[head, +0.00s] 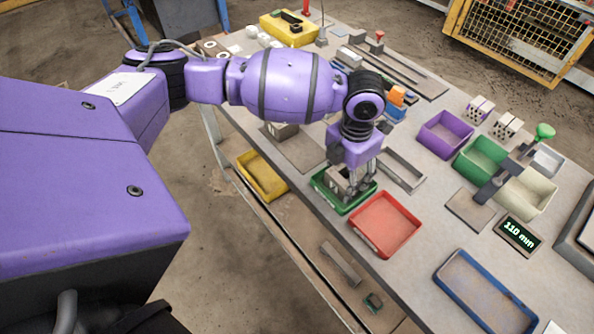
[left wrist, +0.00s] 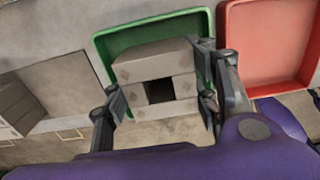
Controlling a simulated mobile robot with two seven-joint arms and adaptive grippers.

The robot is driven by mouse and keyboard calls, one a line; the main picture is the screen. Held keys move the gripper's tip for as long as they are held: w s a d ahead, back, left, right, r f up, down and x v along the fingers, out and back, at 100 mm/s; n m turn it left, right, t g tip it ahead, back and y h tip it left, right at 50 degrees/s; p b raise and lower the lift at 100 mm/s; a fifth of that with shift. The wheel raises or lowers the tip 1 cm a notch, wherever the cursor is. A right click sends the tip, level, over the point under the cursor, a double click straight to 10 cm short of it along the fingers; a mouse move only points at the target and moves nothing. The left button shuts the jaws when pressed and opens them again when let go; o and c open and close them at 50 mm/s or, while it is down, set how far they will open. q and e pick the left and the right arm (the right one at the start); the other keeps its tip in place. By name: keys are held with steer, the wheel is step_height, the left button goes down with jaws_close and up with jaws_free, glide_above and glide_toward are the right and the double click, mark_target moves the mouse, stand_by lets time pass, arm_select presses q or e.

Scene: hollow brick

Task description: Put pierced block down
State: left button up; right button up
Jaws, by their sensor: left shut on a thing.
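The pierced block (left wrist: 150,68) is a grey-beige hollow brick with a square dark hole. My left gripper (left wrist: 160,97) is shut on it, one finger on each side. In the head view the block (head: 339,184) shows between the fingers of the left gripper (head: 356,186), at the green tray (head: 346,209). The tray's green rim (left wrist: 104,55) also shows around the far part of the block in the left wrist view. I cannot tell whether the block touches the tray floor. My right gripper is not in view.
A red tray (head: 386,224) stands right beside the green one, and a yellow tray (head: 262,176) sits lower left. Another block (head: 281,130) stands by a grey mat (head: 304,150). A grey open tray (head: 403,170) lies behind. Purple (head: 446,135) and green bins (head: 481,158) are farther right.

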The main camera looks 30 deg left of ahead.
arm_select(q)
steer(key=o, duration=1.1)
steer(key=shift+f, duration=0.1)
step_height(320, 180, up, 12)
steer(key=shift+r, duration=0.2)
